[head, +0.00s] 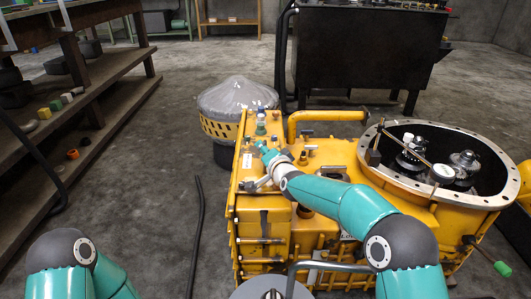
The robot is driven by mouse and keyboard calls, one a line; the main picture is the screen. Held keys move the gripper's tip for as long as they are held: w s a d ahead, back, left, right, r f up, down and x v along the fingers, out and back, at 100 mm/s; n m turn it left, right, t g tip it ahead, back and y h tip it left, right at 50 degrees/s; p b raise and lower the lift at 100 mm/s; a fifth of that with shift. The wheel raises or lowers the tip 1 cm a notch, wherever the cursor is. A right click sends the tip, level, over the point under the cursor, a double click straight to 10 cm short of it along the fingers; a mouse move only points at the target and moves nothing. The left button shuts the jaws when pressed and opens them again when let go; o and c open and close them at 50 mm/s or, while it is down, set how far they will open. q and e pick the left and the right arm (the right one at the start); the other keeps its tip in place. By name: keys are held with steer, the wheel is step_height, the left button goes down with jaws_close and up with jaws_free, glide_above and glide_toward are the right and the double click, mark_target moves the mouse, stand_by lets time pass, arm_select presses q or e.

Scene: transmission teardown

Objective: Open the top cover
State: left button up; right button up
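The yellow transmission housing (262,235) stands in the middle right of the head view. Its narrow upper left part (247,140) carries a white label and small fittings along the top; I cannot tell which panel is the top cover. My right arm reaches from the lower right across the housing, with its wrist (280,166) low over that upper left part. My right gripper is small and partly hidden among the fittings; I cannot tell whether it is open or touching anything. My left arm (62,250) shows only at the bottom left, and its gripper is out of view.
The housing's round opening (473,200) on the right has a bolted rim and shafts inside. A plastic-wrapped part (236,97) stands behind the housing. A wooden shelf (105,90) is at left, a black bench (367,48) behind. A black hose (196,235) crosses otherwise free floor.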

steer(key=shift+w, duration=0.1)
steer(key=shift+c, duration=0.3)
jaws_close()
